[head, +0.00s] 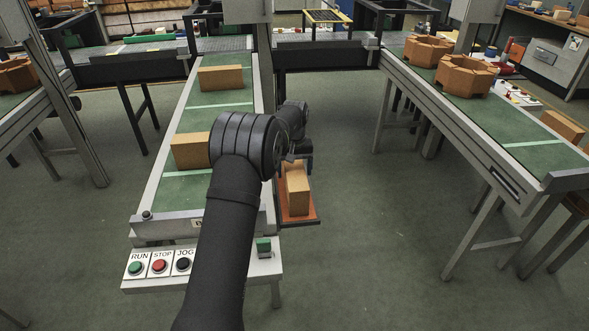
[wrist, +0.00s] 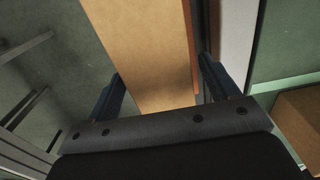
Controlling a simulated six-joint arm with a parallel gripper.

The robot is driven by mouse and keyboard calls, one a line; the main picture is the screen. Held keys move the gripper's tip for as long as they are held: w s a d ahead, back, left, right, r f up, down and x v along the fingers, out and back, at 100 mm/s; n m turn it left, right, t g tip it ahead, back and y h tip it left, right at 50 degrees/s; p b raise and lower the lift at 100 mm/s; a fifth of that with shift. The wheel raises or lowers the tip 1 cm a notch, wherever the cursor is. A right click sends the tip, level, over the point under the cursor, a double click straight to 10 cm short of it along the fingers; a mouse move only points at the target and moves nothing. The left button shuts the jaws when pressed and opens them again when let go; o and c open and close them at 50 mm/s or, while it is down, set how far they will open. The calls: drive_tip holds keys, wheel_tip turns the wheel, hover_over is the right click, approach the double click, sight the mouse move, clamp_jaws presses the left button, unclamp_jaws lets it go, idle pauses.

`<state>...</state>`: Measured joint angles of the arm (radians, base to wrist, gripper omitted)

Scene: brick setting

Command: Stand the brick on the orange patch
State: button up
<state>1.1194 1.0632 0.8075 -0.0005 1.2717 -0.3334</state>
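A tan brick (head: 296,188) is on a small orange patch (head: 301,221) beside the front right of the conveyor. In the head view it seems to lie with its length running away from the camera. In the wrist view the brick (wrist: 150,50) shows as a broad face, its far end cut off by the top edge. My gripper (head: 299,158) is at the brick's far end, partly hidden by my arm. In the wrist view its fingers (wrist: 163,85) are apart on either side of the brick, with a narrow gap at the right finger.
Two more bricks lie on the green conveyor, one near (head: 188,151) and one far (head: 221,78). A button panel (head: 160,264) is at its front end. A second conveyor (head: 500,120) with octagonal brick-coloured rings stands at right. The floor between them is clear.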

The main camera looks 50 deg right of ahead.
drive_tip(key=shift+r, duration=0.1)
wheel_tip(320, 180, up, 12)
idle(0.5)
drive_tip(key=shift+f, duration=4.5)
drive_tip(key=shift+f, duration=0.1)
